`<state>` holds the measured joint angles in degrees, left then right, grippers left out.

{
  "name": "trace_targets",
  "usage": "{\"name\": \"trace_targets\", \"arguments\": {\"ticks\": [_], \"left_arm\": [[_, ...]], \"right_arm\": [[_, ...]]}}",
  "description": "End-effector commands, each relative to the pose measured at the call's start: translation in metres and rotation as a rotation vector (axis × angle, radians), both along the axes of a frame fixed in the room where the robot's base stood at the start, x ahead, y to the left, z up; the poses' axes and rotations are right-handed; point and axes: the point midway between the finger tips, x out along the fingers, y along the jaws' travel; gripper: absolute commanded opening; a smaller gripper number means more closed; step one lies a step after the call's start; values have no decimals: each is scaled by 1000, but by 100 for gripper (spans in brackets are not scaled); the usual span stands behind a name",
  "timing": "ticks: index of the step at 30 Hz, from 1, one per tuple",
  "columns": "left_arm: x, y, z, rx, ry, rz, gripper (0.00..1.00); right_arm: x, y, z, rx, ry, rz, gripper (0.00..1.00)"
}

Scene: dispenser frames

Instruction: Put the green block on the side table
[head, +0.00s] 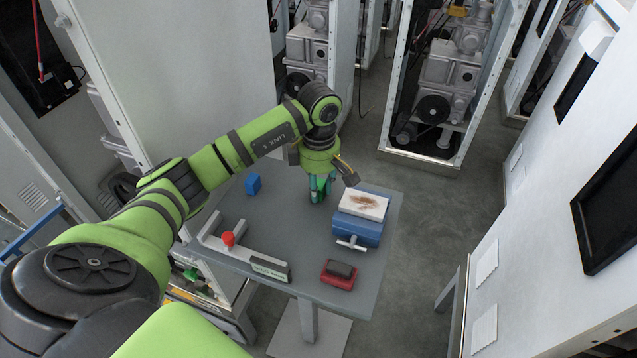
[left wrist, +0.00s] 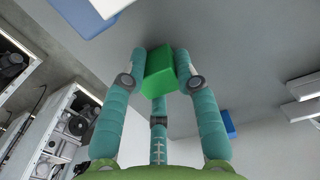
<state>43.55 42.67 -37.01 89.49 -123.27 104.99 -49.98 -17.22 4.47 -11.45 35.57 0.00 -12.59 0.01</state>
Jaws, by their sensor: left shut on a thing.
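My left gripper (head: 320,190) is low over the grey table (head: 290,215), with its teal fingers pointing down. In the left wrist view the left gripper (left wrist: 160,82) is shut on the green block (left wrist: 159,66), which sits between its fingertips. I cannot tell whether the block touches the tabletop. My right gripper is not in view.
A blue vise-like box (head: 358,232) with a stained white pad (head: 364,204) stands right of the gripper. A blue block (head: 253,184) lies left. A red-and-dark object (head: 338,274) and a grey fixture with a red knob (head: 228,239) are nearer. Machine cabinets surround the table.

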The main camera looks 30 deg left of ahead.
Motion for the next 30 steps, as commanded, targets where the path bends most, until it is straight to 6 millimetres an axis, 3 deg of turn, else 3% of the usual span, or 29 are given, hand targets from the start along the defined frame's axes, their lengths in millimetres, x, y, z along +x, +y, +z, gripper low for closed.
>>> {"name": "trace_targets", "arguments": {"ticks": [6,7,8,20,23,30], "left_arm": [[0,0,-5,0,-1,0,0],[0,0,-4,0,-1,0,42],[0,0,-3,0,0,0,54],[0,0,1,0,1,0,54],[0,3,14,1,-2,3,54],[-3,13,68,2,-2,14,54]], "right_arm": [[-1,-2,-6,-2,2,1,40],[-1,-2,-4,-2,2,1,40],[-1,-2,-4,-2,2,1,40],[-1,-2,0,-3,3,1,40],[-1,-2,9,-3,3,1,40],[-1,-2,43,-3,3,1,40]]}}
